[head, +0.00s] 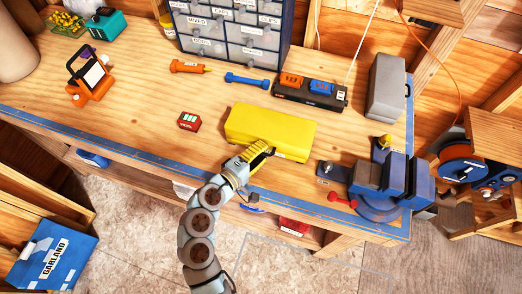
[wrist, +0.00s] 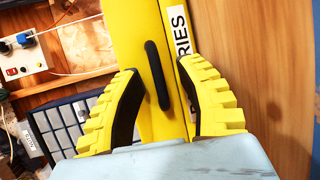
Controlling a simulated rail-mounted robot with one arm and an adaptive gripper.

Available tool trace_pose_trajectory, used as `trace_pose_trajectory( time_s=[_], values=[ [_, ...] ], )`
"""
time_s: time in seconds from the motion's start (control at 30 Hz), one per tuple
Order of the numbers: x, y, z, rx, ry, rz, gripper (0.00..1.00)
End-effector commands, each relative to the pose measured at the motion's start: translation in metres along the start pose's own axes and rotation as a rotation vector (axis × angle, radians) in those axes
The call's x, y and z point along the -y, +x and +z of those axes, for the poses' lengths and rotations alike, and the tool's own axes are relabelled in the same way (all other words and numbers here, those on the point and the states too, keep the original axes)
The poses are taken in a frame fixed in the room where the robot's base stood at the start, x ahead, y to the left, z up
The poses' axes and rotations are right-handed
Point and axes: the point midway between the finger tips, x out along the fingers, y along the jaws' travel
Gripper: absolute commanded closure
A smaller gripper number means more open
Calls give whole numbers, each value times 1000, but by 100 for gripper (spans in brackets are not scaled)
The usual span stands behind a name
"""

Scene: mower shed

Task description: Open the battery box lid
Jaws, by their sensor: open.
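The yellow battery box (head: 272,128) stands on the wooden workbench near its front edge, and its lid looks closed. My gripper (head: 262,150) is at the front side of the box. In the wrist view the yellow box (wrist: 135,25) fills the middle, with a black handle (wrist: 157,75) and part of a white label (wrist: 178,30) ending in "RIES". My open gripper (wrist: 165,105) has one finger on each side of the handle, with visible space between the fingers and the handle. Whether the fingertips touch the box cannot be told.
The workbench (head: 140,105) holds a small red box (head: 189,121) to the left and a blue vise (head: 385,182) to the right. Behind are a black charger tray (head: 310,93), a grey case (head: 387,88) and a drawer cabinet (head: 228,35). Bare wood lies left of the box.

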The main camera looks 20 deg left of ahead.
Motion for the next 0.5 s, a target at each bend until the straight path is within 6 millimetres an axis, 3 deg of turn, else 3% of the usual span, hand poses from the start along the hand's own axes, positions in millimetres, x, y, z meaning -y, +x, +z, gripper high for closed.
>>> trace_pose_trajectory(
  time_s=[0.27, 0.4, 0.5],
  values=[
    [0, 0, 0, 0, 0, 0, 65],
    [0, 0, 0, -1, 0, 1, 100],
    [0, 0, 0, -1, 0, 1, 100]
  ],
)
